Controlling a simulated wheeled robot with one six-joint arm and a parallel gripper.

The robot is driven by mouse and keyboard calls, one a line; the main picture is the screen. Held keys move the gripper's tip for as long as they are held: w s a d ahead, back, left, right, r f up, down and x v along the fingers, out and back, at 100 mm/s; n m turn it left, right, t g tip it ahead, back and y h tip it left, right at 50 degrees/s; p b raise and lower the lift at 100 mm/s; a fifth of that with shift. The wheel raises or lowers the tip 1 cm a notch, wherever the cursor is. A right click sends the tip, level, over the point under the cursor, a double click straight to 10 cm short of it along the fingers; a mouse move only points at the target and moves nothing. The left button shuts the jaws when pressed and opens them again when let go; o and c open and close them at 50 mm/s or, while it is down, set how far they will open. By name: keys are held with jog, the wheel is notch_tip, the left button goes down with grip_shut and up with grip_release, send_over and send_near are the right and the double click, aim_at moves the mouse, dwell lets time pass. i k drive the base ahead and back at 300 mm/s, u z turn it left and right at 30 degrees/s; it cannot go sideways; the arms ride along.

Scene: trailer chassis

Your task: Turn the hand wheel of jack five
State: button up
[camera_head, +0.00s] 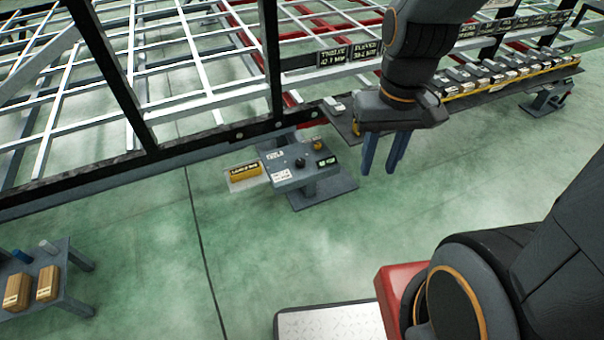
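My gripper (384,154) points down from the arm at the upper middle, with two blue fingers and a gap between them. Nothing shows between the fingers. It hangs to the right of a small grey stand (325,187) with a black knob (300,163) and a yellowish knob (317,143) on top. I cannot make out a hand wheel or a label reading five. Whether the stand is a jack is unclear.
A yellow labelled block (245,171) sits left of the stand. A long rack of small blocks (490,77) runs right below the trailer frame (190,137). A low table (62,287) with two wooden blocks stands lower left. Green floor (240,240) is clear between.

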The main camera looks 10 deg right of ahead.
aim_at(300, 164)
jog(key=z, duration=0.5)
jog(key=i, duration=1.1)
jog(key=u, duration=0.55)
